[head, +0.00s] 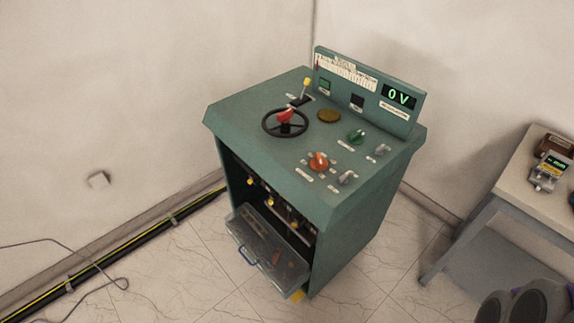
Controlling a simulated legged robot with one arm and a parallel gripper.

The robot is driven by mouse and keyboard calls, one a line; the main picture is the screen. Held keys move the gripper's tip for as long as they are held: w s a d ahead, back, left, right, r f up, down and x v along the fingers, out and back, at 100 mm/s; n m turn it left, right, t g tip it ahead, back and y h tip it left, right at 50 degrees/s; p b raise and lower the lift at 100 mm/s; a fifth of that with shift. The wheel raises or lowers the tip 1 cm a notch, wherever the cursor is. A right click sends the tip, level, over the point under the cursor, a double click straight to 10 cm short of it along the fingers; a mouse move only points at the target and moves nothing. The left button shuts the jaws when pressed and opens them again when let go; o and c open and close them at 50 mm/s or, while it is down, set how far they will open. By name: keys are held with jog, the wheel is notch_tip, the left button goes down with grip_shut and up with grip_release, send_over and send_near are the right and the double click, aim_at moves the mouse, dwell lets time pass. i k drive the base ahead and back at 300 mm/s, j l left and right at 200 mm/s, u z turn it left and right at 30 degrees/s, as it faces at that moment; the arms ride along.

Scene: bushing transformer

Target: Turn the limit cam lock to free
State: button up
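The green control cabinet (262,103) stands in the room's corner, its sloped top facing me. On the top are a red-orange knob (319,160), a green knob (357,136) and two small grey knobs, the upper one (382,150) at the right and the lower one (347,178) near the front edge. Small white labels sit beside them, too small to read, so I cannot tell which is the limit cam lock or its setting. My gripper is not in view.
A black handwheel (269,128) with a red centre, a yellow-tipped lever (306,84) and a 0 V display (399,96) are on the cabinet. Its front is open above a lowered grey panel (262,245). A table (505,185) stands right. Floor cables run along the left wall.

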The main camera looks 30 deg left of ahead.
aim_at(343, 179)
jog(key=u, duration=1.1)
